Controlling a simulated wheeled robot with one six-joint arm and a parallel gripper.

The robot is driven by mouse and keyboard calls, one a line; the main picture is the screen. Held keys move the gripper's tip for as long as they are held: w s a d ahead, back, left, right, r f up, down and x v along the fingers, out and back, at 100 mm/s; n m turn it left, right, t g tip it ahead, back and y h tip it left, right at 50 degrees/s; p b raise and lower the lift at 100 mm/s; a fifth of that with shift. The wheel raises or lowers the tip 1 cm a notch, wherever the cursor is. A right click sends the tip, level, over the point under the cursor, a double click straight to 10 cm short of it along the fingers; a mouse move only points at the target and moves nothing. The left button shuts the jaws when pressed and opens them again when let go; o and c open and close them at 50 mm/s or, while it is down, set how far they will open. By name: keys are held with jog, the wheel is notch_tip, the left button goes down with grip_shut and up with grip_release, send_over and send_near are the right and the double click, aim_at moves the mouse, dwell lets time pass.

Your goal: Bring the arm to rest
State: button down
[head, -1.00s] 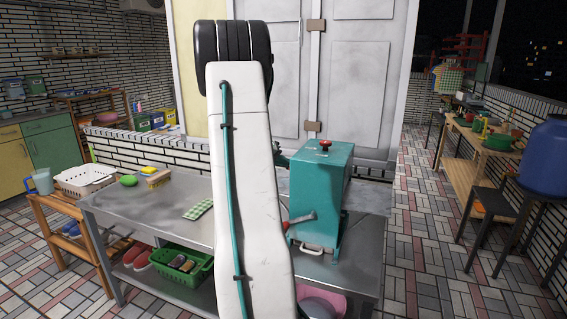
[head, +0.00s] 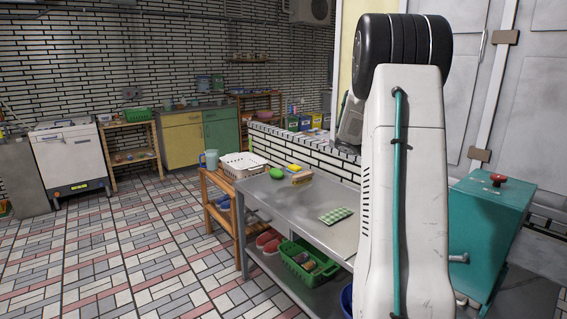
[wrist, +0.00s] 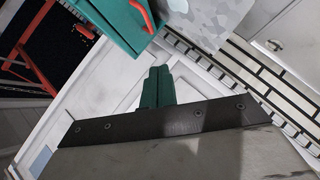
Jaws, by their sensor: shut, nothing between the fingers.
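My gripper (wrist: 157,88) shows in the wrist view as two green fingers pressed together, with nothing between them. It points at a white panelled surface (wrist: 110,105). In the head view my white arm link stands upright right of the middle, and the gripper's fingers do not show there. The teal machine (head: 489,225) with a red knob stands just right of the arm. Part of this machine (wrist: 112,22), with a red handle, is at the top of the wrist view, apart from the fingers.
The metal table (head: 290,207) holds a checked cloth (head: 335,215), a green item (head: 276,174) and a yellow sponge (head: 294,168). A green basket (head: 308,264) sits on its lower shelf. A white basket (head: 243,165) stands on a wooden stand. The tiled floor at left is clear.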

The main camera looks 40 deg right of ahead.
jog(key=a+f+n+t+y, duration=0.1)
jog(key=a+n+t+y, duration=0.2)
jog(key=a, duration=1.2)
jog(key=a+f+n+t+y, duration=0.1)
jog(key=a+f+n+y, duration=0.2)
jog(key=a, duration=1.2)
jog(key=s+a+r+n+t+y, duration=0.1)
jog(key=s+a+n+t, duration=0.1)
jog(key=a, duration=0.7)
jog(key=s+a+r+n+t+y, duration=0.1)
jog(key=s+a+n, duration=0.1)
jog(key=a, duration=0.7)
jog(key=s+a+r+n+t+y, duration=0.1)
jog(key=a+n, duration=0.3)
jog(key=a, duration=0.5)
jog(key=shift+s+r+t+y, duration=0.3)
jog(key=shift+s+r+t, duration=0.05)
jog(key=shift+s+t, duration=0.5)
jog(key=shift+a, duration=0.1)
